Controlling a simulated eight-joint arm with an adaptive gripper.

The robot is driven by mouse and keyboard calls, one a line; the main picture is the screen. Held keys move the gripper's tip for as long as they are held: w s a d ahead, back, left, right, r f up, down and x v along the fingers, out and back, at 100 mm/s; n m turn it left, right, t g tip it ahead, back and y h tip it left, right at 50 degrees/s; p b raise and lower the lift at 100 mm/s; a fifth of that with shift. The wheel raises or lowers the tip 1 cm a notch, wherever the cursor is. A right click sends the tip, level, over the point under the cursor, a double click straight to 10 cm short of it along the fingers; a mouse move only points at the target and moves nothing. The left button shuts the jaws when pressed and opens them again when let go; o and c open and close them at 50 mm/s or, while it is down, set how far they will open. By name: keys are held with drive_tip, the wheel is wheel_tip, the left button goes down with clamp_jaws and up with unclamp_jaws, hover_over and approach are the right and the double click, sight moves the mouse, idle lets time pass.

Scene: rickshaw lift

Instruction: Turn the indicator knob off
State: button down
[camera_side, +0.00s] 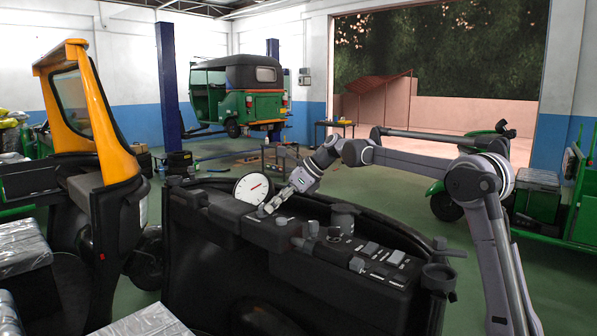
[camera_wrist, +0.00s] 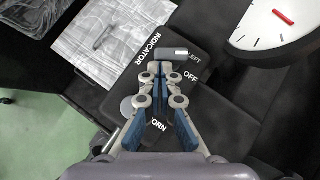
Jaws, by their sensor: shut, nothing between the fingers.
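The indicator knob (camera_wrist: 175,52) is a dark piece with a white mark, in the upper middle of the wrist view. Its white mark lies beside the partly covered LEFT label, and the OFF label is lower right. My gripper (camera_wrist: 167,70) is shut and empty, with its fingertips right at the knob's near side. I cannot tell whether they touch it. They cover part of the knob and panel. In the side view my gripper (camera_side: 266,209) reaches down to the dashboard (camera_side: 355,256) beside the round gauge; the knob is too small to tell there.
A white round gauge (camera_side: 252,188) with a red needle stands close beside my gripper; it also fills the upper right of the wrist view (camera_wrist: 275,22). Several other knobs and switches line the dashboard to the right. A silver-covered seat (camera_wrist: 100,40) lies beyond the panel.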

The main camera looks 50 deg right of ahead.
drive_tip(key=shift+w+a+m+t+h, duration=0.2)
drive_tip(key=shift+a+m+t+h, duration=0.1)
drive_tip(key=shift+a+m+h, duration=0.3)
drive_tip(key=m, duration=0.1)
drive_tip(key=m+h, duration=0.1)
drive_tip(key=shift+a+m+t+h, duration=0.2)
drive_tip(key=shift+m+t+h, duration=0.1)
drive_tip(key=shift+m+t, duration=0.1)
drive_tip(key=shift+w+a, duration=0.1)
drive_tip(key=shift+a, duration=0.2)
drive_tip(key=shift+w+d, duration=0.1)
drive_tip(key=shift+d, duration=0.05)
